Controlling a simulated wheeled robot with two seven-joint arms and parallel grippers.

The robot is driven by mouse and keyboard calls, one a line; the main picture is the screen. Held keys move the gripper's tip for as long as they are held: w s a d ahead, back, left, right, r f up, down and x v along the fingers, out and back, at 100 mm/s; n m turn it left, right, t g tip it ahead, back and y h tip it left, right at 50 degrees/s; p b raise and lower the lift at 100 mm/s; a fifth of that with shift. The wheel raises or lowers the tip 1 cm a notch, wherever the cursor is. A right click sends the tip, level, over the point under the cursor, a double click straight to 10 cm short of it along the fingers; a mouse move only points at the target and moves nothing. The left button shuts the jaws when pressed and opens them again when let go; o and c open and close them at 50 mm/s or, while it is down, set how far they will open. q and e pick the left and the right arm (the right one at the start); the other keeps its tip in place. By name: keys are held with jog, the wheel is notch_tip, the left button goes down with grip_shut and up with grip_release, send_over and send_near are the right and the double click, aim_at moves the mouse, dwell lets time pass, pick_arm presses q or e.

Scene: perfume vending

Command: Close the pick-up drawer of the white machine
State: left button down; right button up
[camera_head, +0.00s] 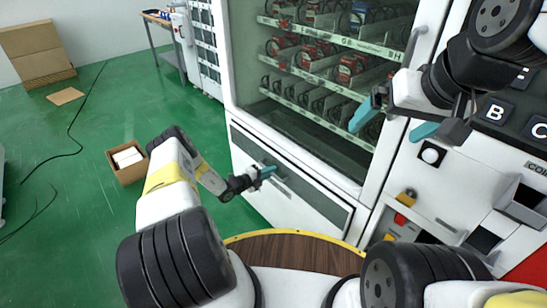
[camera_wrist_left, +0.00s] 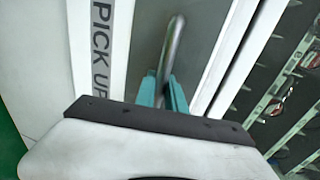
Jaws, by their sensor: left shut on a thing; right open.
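The white machine (camera_head: 368,200) stands ahead, with its pick-up drawer (camera_head: 308,214) low on the front. The drawer has a grey panel and a metal bar handle, which shows in the left wrist view (camera_wrist_left: 172,48) beside the "PICK UP" lettering (camera_wrist_left: 101,50). My left gripper (camera_head: 268,172) is at the drawer front, its teal fingers shut around the handle; they also show in the left wrist view (camera_wrist_left: 162,92). I cannot tell how far the drawer stands out. My right gripper (camera_head: 393,122) is open and empty, higher up in front of the machine.
Shelves of boxed goods (camera_head: 350,68) sit behind the glass above the drawer. A button and coin panel (camera_head: 480,160) is at the right. An open cardboard box (camera_head: 127,162) stands on the green floor (camera_head: 85,215) at the left, where there is free room. A cable (camera_head: 75,125) lies there too.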

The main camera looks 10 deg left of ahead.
pick_arm(q)
jog(key=shift+r+x, duration=0.15)
jog(key=shift+x, duration=0.55)
jog(key=shift+r+x, duration=0.15)
jog(key=shift+x, duration=0.55)
jog(key=shift+w, duration=0.1)
jog(key=c, duration=1.4)
grip_release()
jog(key=shift+d, duration=0.15)
jog(key=shift+c, duration=0.2)
jog(key=shift+w+r, duration=0.1)
jog(key=v, duration=0.8)
jog(key=shift+f, duration=0.25)
